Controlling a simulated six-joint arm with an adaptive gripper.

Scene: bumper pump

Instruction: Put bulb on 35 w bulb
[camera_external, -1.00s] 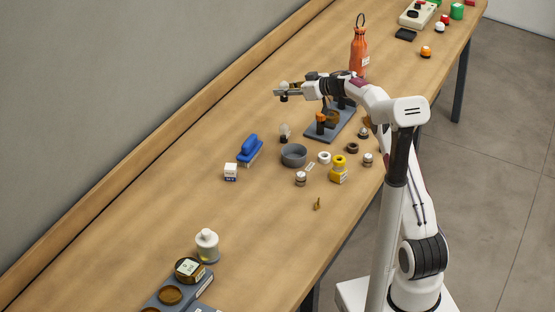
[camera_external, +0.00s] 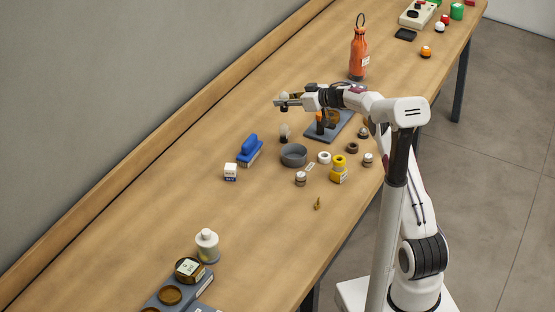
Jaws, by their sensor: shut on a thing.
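My gripper (camera_external: 282,103) is shut on a bulb (camera_external: 284,96), with the pale glass showing above the fingers and a dark base below them. A second bulb (camera_external: 284,130) with pale glass and a dark base stands upright on the table, below the held bulb in the picture. There is a visible gap between the two. No wattage marking can be read on either bulb, so I cannot tell which is 35 W.
An orange bottle (camera_external: 358,55) stands behind. The table's left front is mostly clear.

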